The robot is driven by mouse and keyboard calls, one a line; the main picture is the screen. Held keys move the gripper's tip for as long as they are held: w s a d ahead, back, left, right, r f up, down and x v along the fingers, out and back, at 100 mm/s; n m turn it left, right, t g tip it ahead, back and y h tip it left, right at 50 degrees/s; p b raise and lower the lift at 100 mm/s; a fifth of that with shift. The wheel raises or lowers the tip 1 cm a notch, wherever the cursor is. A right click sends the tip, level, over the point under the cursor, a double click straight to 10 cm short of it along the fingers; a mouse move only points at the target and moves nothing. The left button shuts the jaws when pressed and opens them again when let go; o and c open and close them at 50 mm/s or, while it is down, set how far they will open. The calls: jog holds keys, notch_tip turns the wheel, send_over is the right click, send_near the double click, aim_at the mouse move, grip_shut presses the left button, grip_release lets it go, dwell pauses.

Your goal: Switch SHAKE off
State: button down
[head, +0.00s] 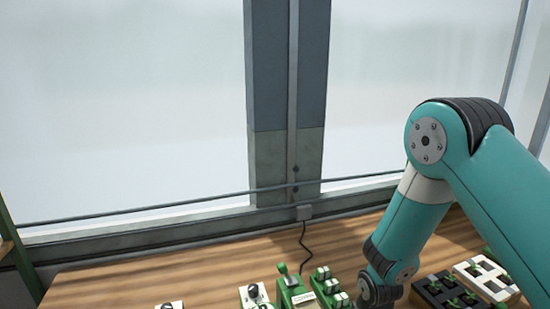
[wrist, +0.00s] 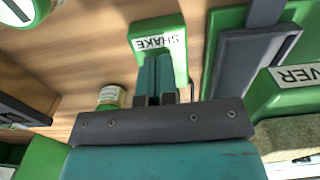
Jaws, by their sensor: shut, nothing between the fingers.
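The SHAKE label (wrist: 160,42) is white with dark letters, upside down in the wrist view. It sits on a green housing (wrist: 152,24) with a pale edge. My gripper (wrist: 157,66) is shut and empty, with its fingertips right at the label's near edge. I cannot tell whether they touch the housing. No SHAKE switch can be made out; the fingers cover the area just below the label. In the head view my gripper is below the picture, and no SHAKE label can be read there.
A dark grey framed part (wrist: 238,62) and a green block with a label ending in "VER" (wrist: 298,76) stand close on the right. A small round container (wrist: 111,96) is at left. The head view shows green machine parts (head: 297,293) and black and white seedling trays (head: 487,278).

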jog(key=shift+f, duration=0.4)
notch_tip(320, 180, up, 7)
jog(key=p, duration=0.4)
jog(key=shift+p, duration=0.4)
jog(key=shift+r, duration=0.1)
jog(key=s+a+r+n+y+b, duration=0.1)
jog(key=s+a+r+y+b, duration=0.15)
jog(key=s+r, duration=0.45)
jog(key=s+a+r+n+y+b, duration=0.1)
jog(key=s+a+r+b, duration=0.15)
jog(key=r, duration=0.85)
jog(key=s+r+n+b, duration=0.1)
jog(key=s+r, duration=0.3)
jog(key=s, duration=0.5)
jog(key=shift+d+r+y+b, duration=0.2)
jog(key=shift+y+b, duration=0.15)
jog(key=shift+b, duration=0.4)
